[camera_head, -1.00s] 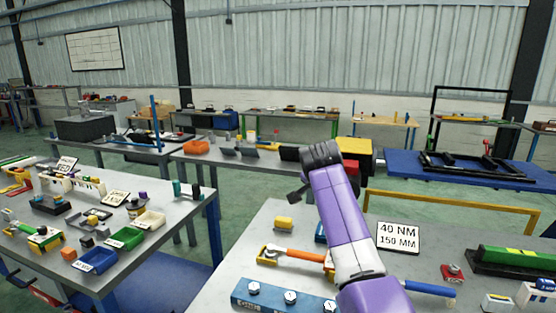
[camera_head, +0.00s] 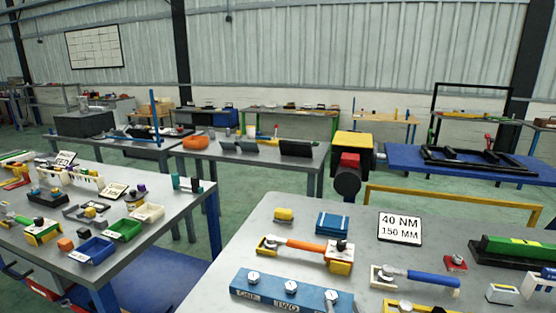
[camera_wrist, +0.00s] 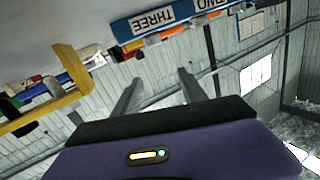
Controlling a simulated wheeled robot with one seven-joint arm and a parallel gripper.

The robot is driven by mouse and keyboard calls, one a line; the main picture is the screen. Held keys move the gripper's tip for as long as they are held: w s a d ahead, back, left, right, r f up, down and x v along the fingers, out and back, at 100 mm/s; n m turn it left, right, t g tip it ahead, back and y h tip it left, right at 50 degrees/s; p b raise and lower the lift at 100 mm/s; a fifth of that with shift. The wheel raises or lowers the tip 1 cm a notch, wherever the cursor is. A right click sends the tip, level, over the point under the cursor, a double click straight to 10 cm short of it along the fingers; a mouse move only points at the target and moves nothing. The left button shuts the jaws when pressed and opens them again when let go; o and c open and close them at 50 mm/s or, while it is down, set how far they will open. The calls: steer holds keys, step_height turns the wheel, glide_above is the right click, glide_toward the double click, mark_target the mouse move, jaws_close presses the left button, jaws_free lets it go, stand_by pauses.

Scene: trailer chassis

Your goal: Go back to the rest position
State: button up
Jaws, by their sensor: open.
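My gripper (camera_wrist: 160,92) shows in the wrist view, with two grey fingers spread apart and nothing between them. Its purple body fills the bottom of that view. The wrist view is tilted, with the hall wall beyond the fingers and a blue block marked "THREE" (camera_wrist: 155,20) at the top. In the head view neither my arm nor my gripper shows.
The near grey table (camera_head: 225,265) holds an orange-handled tool (camera_head: 305,246), a blue-handled tool (camera_head: 433,278), a "40 NM 150 MM" sign (camera_head: 400,228) and a blue gauge block (camera_head: 290,295). A left table (camera_head: 180,215) carries small bins. Green floor lies between the tables.

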steer(key=s+d+f+g+b, duration=0.1)
steer(key=s+d+f+b, duration=0.1)
steer(key=s, duration=2)
steer(key=s+d+f+g+h+b, duration=0.1)
steer(key=s+d+f+b, duration=0.1)
steer(key=s, duration=2)
steer(key=shift+d+f+n+g+b, duration=0.3)
steer(key=shift+d+f+b, duration=0.1)
steer(key=shift+d+b, duration=0.3)
